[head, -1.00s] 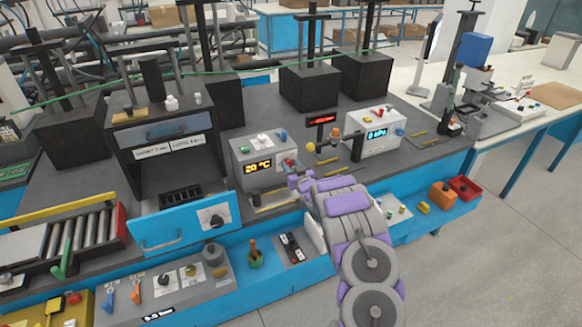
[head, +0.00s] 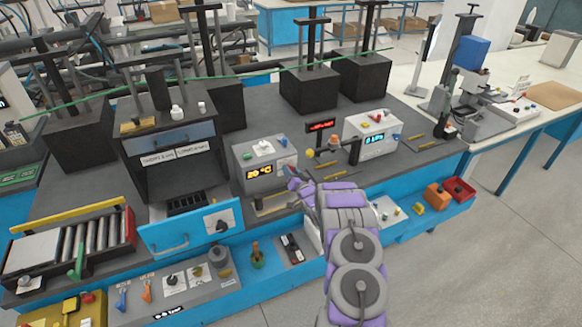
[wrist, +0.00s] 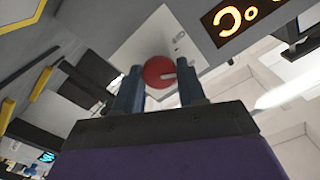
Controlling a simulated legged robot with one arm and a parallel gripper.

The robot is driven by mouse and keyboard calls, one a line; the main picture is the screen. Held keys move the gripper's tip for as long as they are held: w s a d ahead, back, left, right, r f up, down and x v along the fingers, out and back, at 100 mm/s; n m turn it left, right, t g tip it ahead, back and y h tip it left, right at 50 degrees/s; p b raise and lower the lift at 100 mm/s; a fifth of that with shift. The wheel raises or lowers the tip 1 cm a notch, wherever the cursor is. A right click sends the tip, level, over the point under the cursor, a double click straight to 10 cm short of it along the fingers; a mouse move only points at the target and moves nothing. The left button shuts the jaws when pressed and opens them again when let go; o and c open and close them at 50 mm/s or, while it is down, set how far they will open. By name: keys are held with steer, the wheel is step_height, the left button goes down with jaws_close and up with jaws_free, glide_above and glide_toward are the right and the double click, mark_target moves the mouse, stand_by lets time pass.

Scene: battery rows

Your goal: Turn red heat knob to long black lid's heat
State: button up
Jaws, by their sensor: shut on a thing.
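The red heat knob (wrist: 158,72) is round, with a pale pointer mark, and sits on a light plate on the face of a grey control box (head: 243,160). In the wrist view the knob is between the two blue-grey fingers of my gripper (wrist: 160,88), which is shut on it. The box's orange display (head: 259,172) reads about 20 °C.
A blue drawer front (head: 190,227) with a dial juts out at the left. A second grey box (head: 372,140) with a blue display stands to the right, beside a small red-lit sign (head: 321,126). Open floor lies at the lower right.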

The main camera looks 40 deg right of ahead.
steer(key=shift+s+d+m+p, duration=0.15)
steer(key=shift+m+p, duration=0.5)
steer(key=shift+m, duration=0.65)
steer(key=o, duration=1)
steer(key=shift+d+f, duration=0.1)
steer(key=shift+d, duration=0.05)
steer(key=v, duration=1.7)
steer(key=shift+p, duration=0.35)
